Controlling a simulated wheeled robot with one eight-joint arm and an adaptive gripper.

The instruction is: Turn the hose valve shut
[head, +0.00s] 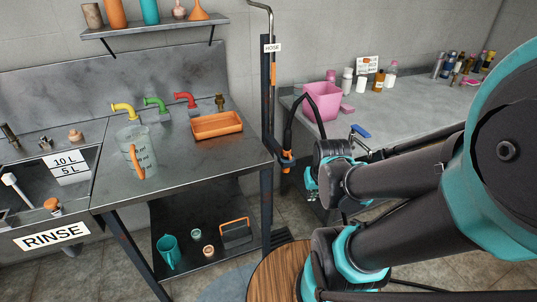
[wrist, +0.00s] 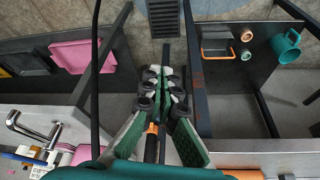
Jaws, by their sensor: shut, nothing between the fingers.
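A label reading HOSE (head: 272,48) is on the tall post between the two counters. A black hose (head: 308,98) loops there, with an orange fitting (head: 287,157) low on the post. A blue lever (head: 360,131) shows just behind my wrist; whether it is the hose valve I cannot tell. My gripper (head: 311,182) is right of and below the orange fitting, partly hidden by my arm. In the wrist view my gripper (wrist: 166,88) has its fingers together and empty. An orange piece (wrist: 152,142) shows behind the fingers near their base; contact is unclear.
A pink bin (head: 321,101) and several bottles stand on the right counter (head: 420,105). The left steel table (head: 180,165) holds a measuring jug (head: 137,153) and an orange tray (head: 217,125). Its lower shelf holds a teal jug (head: 167,252). A wooden round top (head: 272,280) is in front.

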